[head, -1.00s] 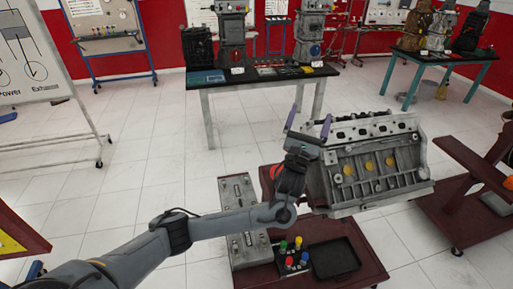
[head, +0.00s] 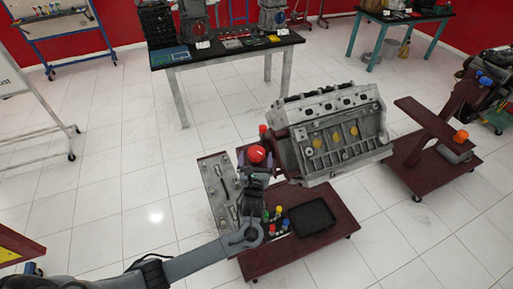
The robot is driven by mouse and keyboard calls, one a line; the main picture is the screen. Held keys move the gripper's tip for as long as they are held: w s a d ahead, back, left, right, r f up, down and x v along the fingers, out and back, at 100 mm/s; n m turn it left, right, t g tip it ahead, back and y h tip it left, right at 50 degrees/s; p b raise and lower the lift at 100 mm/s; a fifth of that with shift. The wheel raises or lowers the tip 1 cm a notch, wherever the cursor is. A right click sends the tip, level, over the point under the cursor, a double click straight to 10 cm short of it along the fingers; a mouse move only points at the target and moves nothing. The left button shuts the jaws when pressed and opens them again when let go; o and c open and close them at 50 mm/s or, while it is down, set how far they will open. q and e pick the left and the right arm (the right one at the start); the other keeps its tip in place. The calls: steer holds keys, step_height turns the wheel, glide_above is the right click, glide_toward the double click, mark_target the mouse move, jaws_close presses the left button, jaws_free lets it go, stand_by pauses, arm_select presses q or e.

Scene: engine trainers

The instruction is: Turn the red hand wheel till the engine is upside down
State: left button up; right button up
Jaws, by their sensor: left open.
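The grey engine block (head: 345,146) hangs on a dark red wheeled stand (head: 325,232), with its row of round bores along the upper side and yellow round plugs on the side facing me. It sits tilted. The red hand wheel (head: 256,153) shows as a round red knob at the block's left end, mostly hidden by my gripper; a second red knob (head: 263,129) shows just beyond it. My left gripper (head: 256,162) is open, its purple fingers on either side of the near red knob. I cannot tell whether they touch it. My right gripper is out of view.
A grey panel (head: 214,185) stands left of the gripper. The stand's base carries a black tray (head: 312,216) and several coloured-capped bottles (head: 268,214). A second dark red stand (head: 432,150) is at right. A black-topped table (head: 225,52) is behind. White floor lies open at left.

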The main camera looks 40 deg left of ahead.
mark_target(257, 147)
arm_select(q)
steer(key=shift+x, duration=2.8)
steer(key=shift+c, duration=0.3)
